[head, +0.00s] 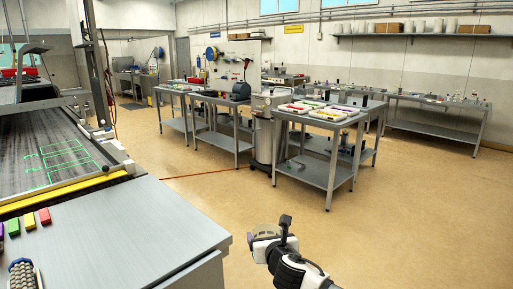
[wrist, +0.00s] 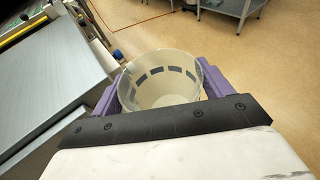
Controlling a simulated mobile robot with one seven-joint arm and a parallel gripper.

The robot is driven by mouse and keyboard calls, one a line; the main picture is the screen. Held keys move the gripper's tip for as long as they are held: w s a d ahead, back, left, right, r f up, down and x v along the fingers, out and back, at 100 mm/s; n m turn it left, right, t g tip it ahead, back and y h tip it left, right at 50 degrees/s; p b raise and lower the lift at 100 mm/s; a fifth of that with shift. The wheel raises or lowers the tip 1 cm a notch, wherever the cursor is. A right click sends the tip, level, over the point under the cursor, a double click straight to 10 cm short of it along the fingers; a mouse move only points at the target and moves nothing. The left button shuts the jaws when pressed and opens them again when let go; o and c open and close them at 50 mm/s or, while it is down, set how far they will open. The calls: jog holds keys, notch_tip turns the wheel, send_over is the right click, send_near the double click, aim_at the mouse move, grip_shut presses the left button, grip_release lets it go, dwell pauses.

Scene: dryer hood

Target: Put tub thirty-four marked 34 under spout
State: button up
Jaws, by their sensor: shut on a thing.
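In the wrist view, my gripper (wrist: 163,86) has its purple fingers on opposite sides of a round, open-topped beige tub (wrist: 158,94). The gripper is shut on the tub and holds it close in front of the wrist. I look into the tub; dark dashes run around its inner wall and I see nothing inside. No number 34 is readable from this angle. I cannot pick out a spout in either view.
A grey metal counter (head: 130,232) with coloured blocks (head: 29,221) stands at left, beside a dark conveyor bed (head: 45,150) with green projected lines. A steel table (head: 318,170) with white trays stands mid-room. The tan floor (head: 420,215) at right is clear.

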notch_tip(320, 180, down, 20)
jog(key=s+d+m+h+b, duration=0.2)
jog(key=s+m+h, duration=0.1)
jog(key=m+h, duration=0.15)
jog(key=s+a+f+h, duration=0.1)
jog(key=s+a+f, duration=0.1)
jog(key=f, duration=0.3)
jog(key=s+a+f+m+h+b, duration=0.1)
jog(key=s+a+f, duration=0.2)
jog(key=s+f, duration=0.1)
jog(key=shift+s+f+h, duration=0.15)
jog(key=shift+f+h, duration=0.2)
jog(key=shift+s, duration=0.1)
